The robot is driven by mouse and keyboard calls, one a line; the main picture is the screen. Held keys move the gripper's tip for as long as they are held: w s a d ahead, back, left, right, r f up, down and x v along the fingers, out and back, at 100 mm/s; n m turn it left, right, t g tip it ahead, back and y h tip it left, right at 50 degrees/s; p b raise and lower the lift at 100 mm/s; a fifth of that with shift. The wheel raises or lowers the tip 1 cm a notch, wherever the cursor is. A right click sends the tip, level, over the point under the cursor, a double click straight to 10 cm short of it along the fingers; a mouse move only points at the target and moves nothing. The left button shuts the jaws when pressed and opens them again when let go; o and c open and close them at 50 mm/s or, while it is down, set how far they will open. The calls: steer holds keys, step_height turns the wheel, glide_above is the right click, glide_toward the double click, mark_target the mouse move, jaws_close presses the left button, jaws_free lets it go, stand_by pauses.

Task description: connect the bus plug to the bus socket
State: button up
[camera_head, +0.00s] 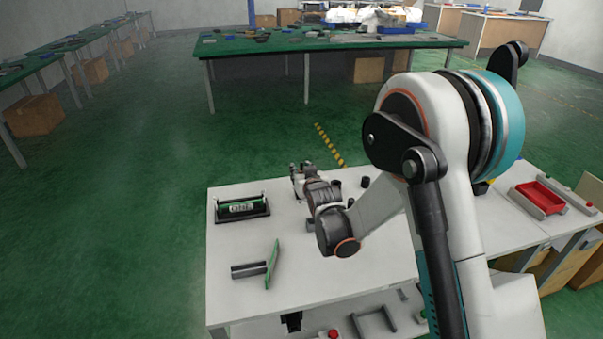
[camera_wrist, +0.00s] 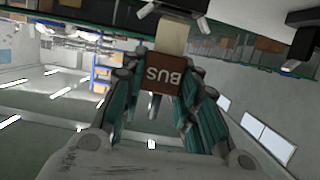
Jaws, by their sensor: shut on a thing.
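In the wrist view my gripper (camera_wrist: 164,88) is shut on a brown block lettered BUS (camera_wrist: 164,73), the bus plug. The lettering is upside down in the picture. A pale beige piece (camera_wrist: 172,38) lies just beyond the block, in line with it. I cannot tell whether it is part of the plug. In the head view my gripper (camera_head: 304,180) is over the far part of the white table (camera_head: 330,280), and the plug is too small to make out. I cannot pick out the bus socket for certain in either view.
A black holder with a green part marked ONE (camera_head: 241,208) sits on the table's left. A small dark cylinder (camera_head: 365,182) is right of my gripper. The table's near middle is clear.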

steer(key=shift+f+b, duration=0.65)
steer(key=shift+f, duration=0.25)
steer(key=o, duration=1)
steer(key=shift+s+r, duration=0.1)
steer(key=shift+s, duration=0.05)
steer(key=v, duration=1.1)
steer(key=shift+s+d, duration=0.15)
steer(key=shift+s, duration=0.2)
